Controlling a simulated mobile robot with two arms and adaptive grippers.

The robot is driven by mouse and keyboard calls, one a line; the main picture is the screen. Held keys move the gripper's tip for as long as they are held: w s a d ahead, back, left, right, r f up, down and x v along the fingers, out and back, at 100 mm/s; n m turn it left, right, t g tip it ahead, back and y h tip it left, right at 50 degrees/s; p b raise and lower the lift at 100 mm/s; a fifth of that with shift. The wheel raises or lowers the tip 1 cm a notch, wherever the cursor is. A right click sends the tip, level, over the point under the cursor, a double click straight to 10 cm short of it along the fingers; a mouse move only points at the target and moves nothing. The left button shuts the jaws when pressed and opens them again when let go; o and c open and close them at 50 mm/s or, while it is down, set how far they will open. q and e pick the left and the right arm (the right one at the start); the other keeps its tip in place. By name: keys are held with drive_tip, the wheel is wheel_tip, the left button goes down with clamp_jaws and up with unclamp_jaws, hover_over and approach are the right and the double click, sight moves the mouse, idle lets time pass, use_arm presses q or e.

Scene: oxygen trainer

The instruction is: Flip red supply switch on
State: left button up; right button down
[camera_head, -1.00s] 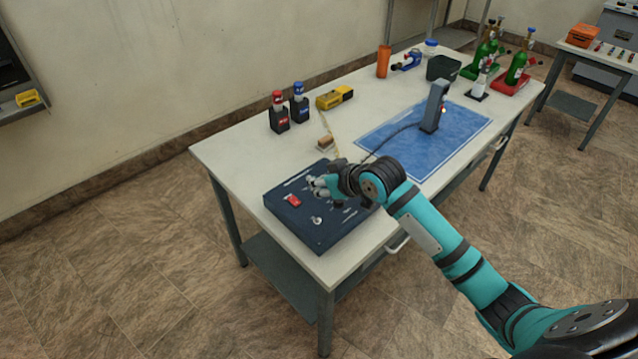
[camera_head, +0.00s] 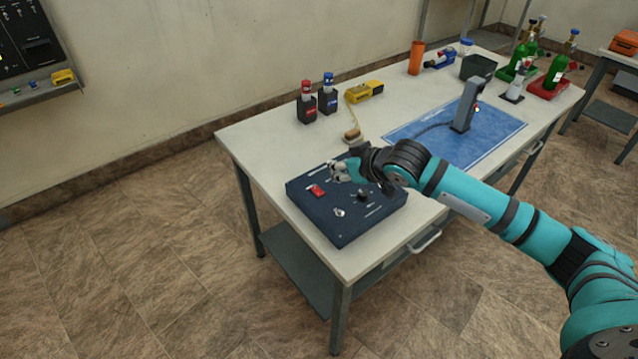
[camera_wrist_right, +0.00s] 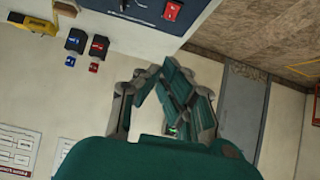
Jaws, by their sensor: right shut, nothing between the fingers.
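The red supply switch (camera_head: 317,190) sits on the left part of the dark blue control box (camera_head: 345,232) at the near end of the table. It also shows at the top of the right wrist view (camera_wrist_right: 172,11). My right gripper (camera_head: 338,172) is over the back part of the box, just behind and right of the red switch, apart from it in the picture. Its fingers are shut and empty, and they show in the middle of the right wrist view (camera_wrist_right: 166,97). I cannot tell the switch's position. My left gripper is not in view.
The box also carries a black knob (camera_head: 363,195) and a small silver switch (camera_head: 339,212). Behind it stand a red-capped bottle (camera_head: 307,106), a blue-capped bottle (camera_head: 328,98) and a yellow device (camera_head: 364,92). A blue mat (camera_head: 412,128) lies to the right.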

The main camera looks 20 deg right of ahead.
drive_tip(key=shift+d+f, duration=0.1)
drive_tip(key=shift+d, duration=0.1)
drive_tip(key=p, duration=0.1)
hover_over(318, 189)
wheel_tip(318, 189, down, 6)
drive_tip(key=shift+s+f, duration=0.1)
drive_tip(key=shift+s, duration=0.05)
wheel_tip(318, 189, down, 2)
drive_tip(key=shift+f+p, duration=0.25)
drive_tip(key=shift+p, duration=0.15)
drive_tip(key=shift+f, duration=0.7)
